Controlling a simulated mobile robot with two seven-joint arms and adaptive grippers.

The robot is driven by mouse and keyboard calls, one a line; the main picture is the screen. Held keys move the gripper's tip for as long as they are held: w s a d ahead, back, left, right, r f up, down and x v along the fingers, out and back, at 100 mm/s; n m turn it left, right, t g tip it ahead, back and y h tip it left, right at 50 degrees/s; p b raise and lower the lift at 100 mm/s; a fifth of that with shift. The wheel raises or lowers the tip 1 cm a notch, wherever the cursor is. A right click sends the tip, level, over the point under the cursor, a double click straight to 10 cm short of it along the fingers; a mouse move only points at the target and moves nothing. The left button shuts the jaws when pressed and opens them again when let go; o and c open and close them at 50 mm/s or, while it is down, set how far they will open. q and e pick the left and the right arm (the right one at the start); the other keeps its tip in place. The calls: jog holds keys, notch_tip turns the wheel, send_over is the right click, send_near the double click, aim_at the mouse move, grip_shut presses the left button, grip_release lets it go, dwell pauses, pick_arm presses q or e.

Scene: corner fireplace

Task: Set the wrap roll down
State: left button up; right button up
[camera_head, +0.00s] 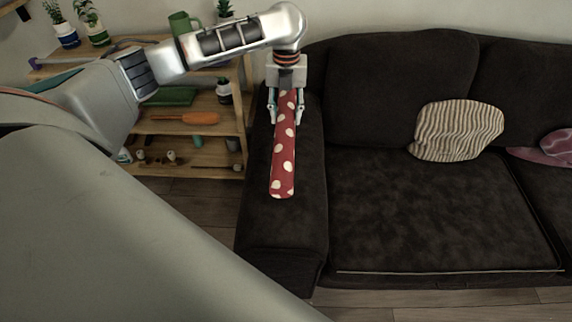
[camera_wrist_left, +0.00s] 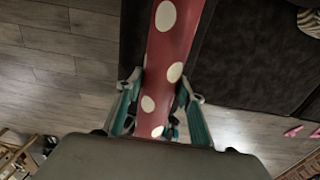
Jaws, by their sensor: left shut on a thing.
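The wrap roll (camera_head: 283,160) is a long red tube with large pale dots. In the head view it points toward me, over the left armrest (camera_head: 262,215) of the dark sofa. My left gripper (camera_head: 286,112) is shut around the roll's far part, with one finger on each side. In the left wrist view the roll (camera_wrist_left: 174,45) runs up from between the fingers of my left gripper (camera_wrist_left: 158,115). I cannot tell whether the roll touches the armrest. My right gripper is not in view.
The sofa seat (camera_head: 430,215) is wide and mostly clear. A striped cushion (camera_head: 458,131) and a pink cloth-like item (camera_head: 555,147) lie to the right. A wooden shelf (camera_head: 190,127) with plants and tools stands left of the sofa.

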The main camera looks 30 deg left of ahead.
pick_arm(q)
notch_tip(320, 180, down, 14)
jog(key=b, duration=0.4)
jog(key=shift+f, duration=0.25)
notch_tip(320, 180, down, 4)
jog(key=shift+s+f+b, duration=0.1)
jog(key=shift+f+b, duration=0.1)
jog(key=shift+b, duration=0.7)
jog(key=shift+f, duration=0.35)
jog(key=shift+r, duration=0.15)
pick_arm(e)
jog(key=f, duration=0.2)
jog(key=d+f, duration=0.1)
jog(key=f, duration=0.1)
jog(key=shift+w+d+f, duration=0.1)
pick_arm(q)
jog(key=o, duration=1.2)
